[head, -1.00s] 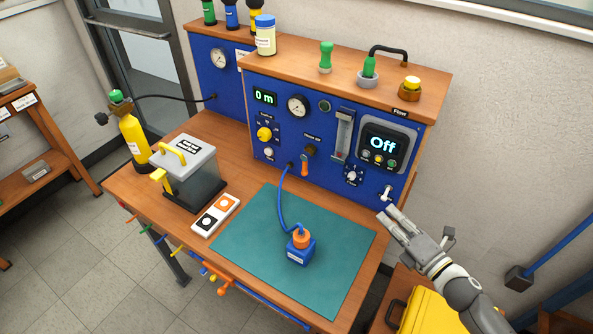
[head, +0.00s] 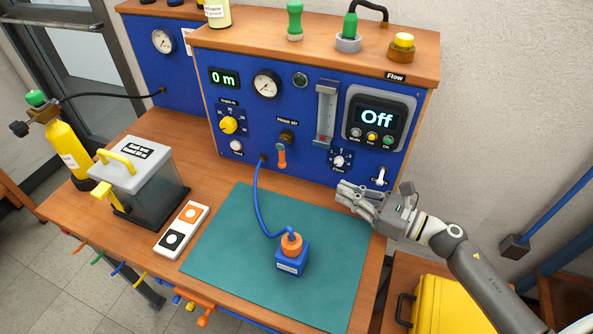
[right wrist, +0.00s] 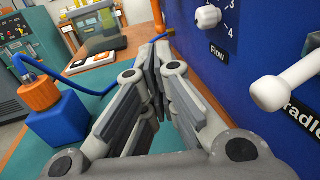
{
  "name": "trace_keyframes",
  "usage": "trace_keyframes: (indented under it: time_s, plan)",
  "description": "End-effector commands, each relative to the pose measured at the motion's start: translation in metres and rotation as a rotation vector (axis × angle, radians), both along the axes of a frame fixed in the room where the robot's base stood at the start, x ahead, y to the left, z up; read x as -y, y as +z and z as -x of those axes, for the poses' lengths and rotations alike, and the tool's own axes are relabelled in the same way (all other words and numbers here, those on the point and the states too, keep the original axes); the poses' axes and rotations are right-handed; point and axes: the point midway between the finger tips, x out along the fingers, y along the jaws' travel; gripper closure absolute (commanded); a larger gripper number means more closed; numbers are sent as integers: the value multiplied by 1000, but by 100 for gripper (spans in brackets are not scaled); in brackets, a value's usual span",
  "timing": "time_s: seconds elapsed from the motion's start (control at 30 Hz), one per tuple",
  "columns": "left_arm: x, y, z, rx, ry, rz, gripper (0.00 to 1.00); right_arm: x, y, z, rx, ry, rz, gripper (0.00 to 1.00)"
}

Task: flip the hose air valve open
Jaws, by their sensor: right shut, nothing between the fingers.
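The hose air valve (head: 286,137) is a dark fitting under the "Hose air" label on the blue panel. Its orange lever (head: 282,155) hangs downward. In the right wrist view an orange piece, apparently this lever (right wrist: 158,14), shows beyond the fingertips. My right gripper (head: 340,191) is shut and empty, low in front of the panel, to the right of the lever and apart from it. Its fingers lie together in the right wrist view (right wrist: 152,62). My left gripper is not in view.
A blue hose (head: 258,200) runs from the panel to a blue block with an orange cap (head: 292,258) on the green mat (head: 225,240). The flow knob (head: 338,160) and a white toggle (head: 380,177) stick out near my gripper. A clear box (head: 140,185) stands left.

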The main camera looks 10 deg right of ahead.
Motion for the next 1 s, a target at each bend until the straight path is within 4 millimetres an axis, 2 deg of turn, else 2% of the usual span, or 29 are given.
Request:
trace_keyframes:
  time_s: [0.27,0.47,1.0]
  plan:
    - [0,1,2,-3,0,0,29,0,1,0,-1,0,-1,100]
    - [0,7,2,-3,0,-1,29,-10,3,-10,0,0,-4,100]
    - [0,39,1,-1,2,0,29,-79,4,-80,0,0,-4,100]
